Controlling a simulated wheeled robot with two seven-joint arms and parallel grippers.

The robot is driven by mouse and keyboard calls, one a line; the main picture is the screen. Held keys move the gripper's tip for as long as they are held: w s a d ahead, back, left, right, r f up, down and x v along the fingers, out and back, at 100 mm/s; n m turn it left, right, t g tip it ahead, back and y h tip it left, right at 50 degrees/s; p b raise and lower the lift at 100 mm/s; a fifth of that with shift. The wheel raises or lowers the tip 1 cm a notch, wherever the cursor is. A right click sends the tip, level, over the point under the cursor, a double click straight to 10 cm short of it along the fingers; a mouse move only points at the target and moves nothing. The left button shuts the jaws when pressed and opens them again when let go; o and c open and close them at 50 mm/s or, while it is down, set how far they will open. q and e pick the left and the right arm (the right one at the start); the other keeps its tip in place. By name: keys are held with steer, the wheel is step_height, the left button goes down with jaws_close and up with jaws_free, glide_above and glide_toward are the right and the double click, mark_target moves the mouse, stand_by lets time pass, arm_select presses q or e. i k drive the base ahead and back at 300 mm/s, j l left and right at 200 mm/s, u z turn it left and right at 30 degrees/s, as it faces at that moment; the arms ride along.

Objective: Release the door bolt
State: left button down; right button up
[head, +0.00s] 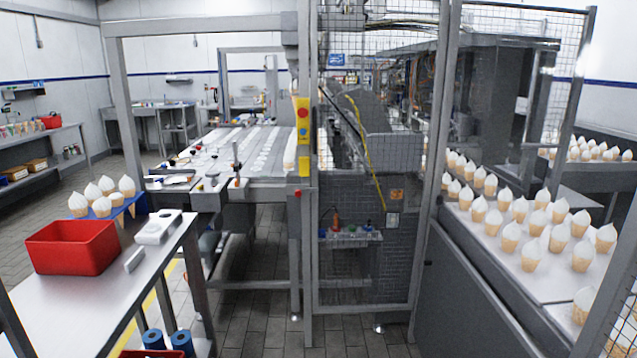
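A mesh guard door (352,308) in a grey metal frame stands in the middle of the head view, and it looks closed. A yellow upright box (303,135) with a red and a blue button is fixed on the post at the door's left edge. A small red knob (298,193) sits lower on the same post. I cannot tell which of these parts is the door bolt, or whether the bolt is engaged. Neither of my grippers is in view.
A steel table (90,315) at the front left carries a red bin (72,247) and a blue rack (118,208) of cones. A conveyor (470,225) with many cones runs along the right. Tiled floor (260,325) lies clear before the door.

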mark_target(297, 192)
steer(key=i+j, duration=0.1)
steer(key=i, duration=0.4)
steer(key=i+j+z, duration=0.15)
steer(key=i, duration=0.3)
steer(key=i+j, duration=0.1)
steer(key=i, duration=0.4)
steer(key=i+j+z, duration=0.1)
steer(key=i, duration=0.35)
steer(key=i+j+z, duration=0.1)
steer(key=i+j, duration=0.15)
steer(key=i, duration=0.25)
